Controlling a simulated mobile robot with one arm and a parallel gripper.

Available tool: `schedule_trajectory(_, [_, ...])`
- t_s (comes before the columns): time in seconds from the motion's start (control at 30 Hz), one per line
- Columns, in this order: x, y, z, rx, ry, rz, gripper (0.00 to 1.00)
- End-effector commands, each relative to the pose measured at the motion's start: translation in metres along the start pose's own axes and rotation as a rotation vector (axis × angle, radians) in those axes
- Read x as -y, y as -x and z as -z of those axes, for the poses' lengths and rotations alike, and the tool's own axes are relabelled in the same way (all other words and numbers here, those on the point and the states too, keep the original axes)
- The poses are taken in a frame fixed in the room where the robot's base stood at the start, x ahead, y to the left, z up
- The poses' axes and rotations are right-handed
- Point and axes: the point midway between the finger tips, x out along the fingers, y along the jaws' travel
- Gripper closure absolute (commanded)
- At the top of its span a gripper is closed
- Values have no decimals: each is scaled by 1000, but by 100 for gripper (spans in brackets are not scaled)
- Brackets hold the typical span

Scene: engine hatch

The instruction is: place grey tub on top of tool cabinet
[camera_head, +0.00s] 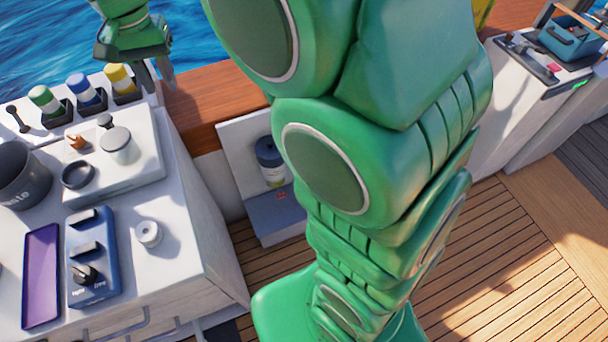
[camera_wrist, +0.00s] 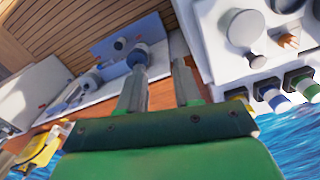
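A small pale pot with a grey lid (camera_head: 118,146), which looks like the grey tub, stands on a raised white slab on the left cabinet; its round lid also shows in the wrist view (camera_wrist: 245,27). I cannot tell for sure which unit is the tool cabinet; the left white cabinet (camera_head: 180,275) has drawer handles on its front. My gripper (camera_head: 155,78) is at the upper left, beyond the cabinet's back edge and apart from the pot. In the wrist view its two fingers (camera_wrist: 160,70) are spread with nothing held between them.
A dark bucket (camera_head: 22,178), a purple tray (camera_head: 41,275), a blue device (camera_head: 92,258) and several capped bottles crowd the left cabinet. A blue-lidded jar (camera_head: 270,160) stands on a low shelf. A blue toolbox (camera_head: 570,38) is on the right counter. My arm hides the middle.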

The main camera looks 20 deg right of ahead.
Motion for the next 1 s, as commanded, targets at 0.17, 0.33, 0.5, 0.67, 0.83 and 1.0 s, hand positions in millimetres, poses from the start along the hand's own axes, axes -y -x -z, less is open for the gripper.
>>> schedule_trajectory(0.17, [-54, 0, -23, 16, 28, -7, 67])
schedule_trajectory(0.33, [-100, -4, -49, 34, 62, -12, 67])
schedule_trajectory(0.5, [-142, -11, -80, 54, 97, -15, 67])
schedule_trajectory(0.67, [-177, -20, -113, 72, 130, -15, 67])
schedule_trajectory(0.83, [-210, -32, -150, 89, 167, -13, 67])
schedule_trajectory(1.0, [-238, -46, -187, 101, 203, -12, 67])
